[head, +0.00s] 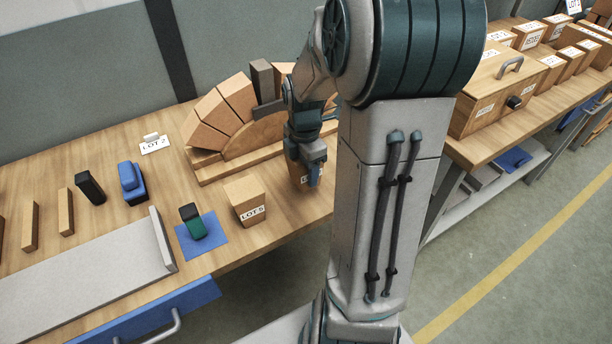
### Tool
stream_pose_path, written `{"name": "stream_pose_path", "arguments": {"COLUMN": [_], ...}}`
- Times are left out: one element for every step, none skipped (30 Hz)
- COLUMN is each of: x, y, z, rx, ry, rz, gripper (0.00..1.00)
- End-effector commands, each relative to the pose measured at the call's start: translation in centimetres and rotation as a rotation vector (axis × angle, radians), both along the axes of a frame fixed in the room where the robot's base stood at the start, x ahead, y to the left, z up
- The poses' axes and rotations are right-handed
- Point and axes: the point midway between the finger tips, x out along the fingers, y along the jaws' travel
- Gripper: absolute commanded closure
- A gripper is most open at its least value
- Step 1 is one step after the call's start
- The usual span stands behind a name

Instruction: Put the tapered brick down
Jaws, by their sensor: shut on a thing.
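Another tan block labelled LOT 5 (246,196) stands to the left, apart from my gripper.
An arch of tan bricks (212,114) on a wooden form stands behind. A blue mat (217,240) holds a green and black tool. A grey tray (85,270) lies at front left. A wooden case (490,98) stands on another bench at right.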

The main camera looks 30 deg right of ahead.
Motion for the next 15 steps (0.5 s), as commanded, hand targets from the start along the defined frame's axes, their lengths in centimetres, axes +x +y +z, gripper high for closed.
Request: {"name": "stream_pose_path", "arguments": {"x": [-0.1, -0.1, -0.1, -0.1, -0.1, -0.1, -0.1, -0.1, -0.1, -0.1, -0.1, -0.1, -0.1, -0.1, -0.1], "y": [0.0, 0.0, 0.0, 0.0, 0.0, 0.0, 0.0, 0.0, 0.0, 0.0, 0.0, 0.0, 0.0, 0.0, 0.0], "z": [-1.0, -1.5, -2.1, -2.5, -2.9, -3.1, -3.3, -3.4, -3.4, -3.4, -3.3, -3.3, -3.3, -3.3, -3.3], "rx": [0.003, 0.003, 0.003, 0.003, 0.003, 0.002, 0.002, 0.001, 0.001, 0.001, 0.000, 0.001, 0.001, 0.001, 0.001], "ry": [0.005, 0.004, 0.004, 0.004, 0.004, 0.003, 0.002, 0.002, 0.001, 0.001, 0.001, 0.000, 0.000, 0.001, 0.001], "rz": [0.001, 0.001, 0.000, 0.000, 0.000, 0.001, 0.001, 0.001, 0.001, 0.001, 0.001, 0.001, 0.001, 0.001, 0.001], "gripper": [0.73, 0.73, 0.73, 0.73, 0.73, 0.73, 0.73, 0.73, 0.73, 0.73, 0.73, 0.73, 0.73, 0.73, 0.73]}}
